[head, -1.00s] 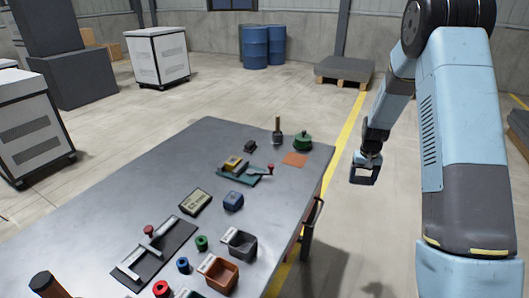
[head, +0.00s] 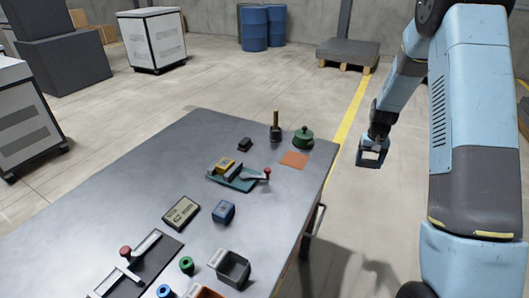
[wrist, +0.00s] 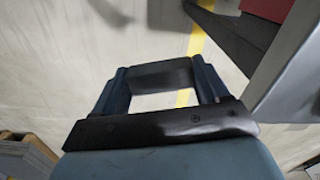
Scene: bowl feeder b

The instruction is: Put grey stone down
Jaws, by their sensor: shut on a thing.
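My gripper (head: 372,157) hangs in the air off the right side of the grey table (head: 150,200), over the floor. In the wrist view my gripper (wrist: 162,78) has its two blue fingers shut on a plain dark grey bar, the grey stone (wrist: 162,73), which spans crosswise between their tips. The stone touches nothing else that I can see. In the wrist view the table edge (wrist: 272,75) shows at the right, apart from the fingers.
On the table stand an orange flat square (head: 294,159), a green lidded pot (head: 303,138), a brush-like tool (head: 275,130), a teal fixture (head: 233,178), a blue block (head: 223,212) and a grey bin (head: 233,268). The table's left part is bare. A handle (head: 314,222) juts from its right side.

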